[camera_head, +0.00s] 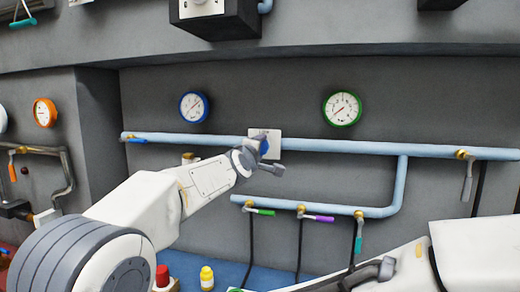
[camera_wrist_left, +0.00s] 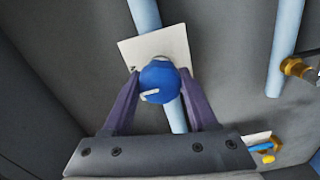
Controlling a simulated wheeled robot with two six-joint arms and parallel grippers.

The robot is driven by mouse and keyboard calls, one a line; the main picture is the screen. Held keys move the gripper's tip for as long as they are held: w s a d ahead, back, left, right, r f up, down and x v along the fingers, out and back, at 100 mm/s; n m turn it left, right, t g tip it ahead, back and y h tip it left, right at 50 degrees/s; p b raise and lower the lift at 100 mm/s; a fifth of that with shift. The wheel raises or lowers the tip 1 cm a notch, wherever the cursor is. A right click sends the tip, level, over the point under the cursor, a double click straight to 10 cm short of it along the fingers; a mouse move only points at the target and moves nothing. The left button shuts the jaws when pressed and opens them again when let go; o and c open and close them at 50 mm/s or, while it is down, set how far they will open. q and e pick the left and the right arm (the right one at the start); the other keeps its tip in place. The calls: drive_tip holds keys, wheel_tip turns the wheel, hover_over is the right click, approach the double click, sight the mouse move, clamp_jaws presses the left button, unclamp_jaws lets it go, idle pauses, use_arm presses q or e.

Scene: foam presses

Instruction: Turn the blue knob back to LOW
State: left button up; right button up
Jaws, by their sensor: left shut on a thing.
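The blue knob (camera_head: 264,144) sits on a white plate (camera_head: 273,138) on the light blue pipe along the grey wall. In the left wrist view the knob (camera_wrist_left: 160,78) is round, with a white pointer mark toward its lower left. The plate (camera_wrist_left: 136,50) shows behind it. My left gripper (camera_wrist_left: 160,82) is shut on the knob, one finger on each side. In the head view the left gripper (camera_head: 264,153) partly hides the knob and plate, and the lettering is too small to read. My right gripper (camera_head: 372,273) is low at the right, its jaws unclear.
A blue-rimmed gauge (camera_head: 193,107) and a green-rimmed gauge (camera_head: 342,108) hang above the pipe. Below it, a lower pipe (camera_head: 335,209) carries green, purple and teal valve handles. A grey valve handle (camera_head: 467,185) hangs at the right. A yellow bottle (camera_head: 207,278) stands low near my left arm.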

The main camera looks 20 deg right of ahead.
use_arm(q)
drive_tip(key=o, duration=1.4)
drive_tip(key=shift+a, duration=0.1)
drive_tip(key=shift+b+v, duration=2.75)
drive_tip(key=shift+v, duration=2.45)
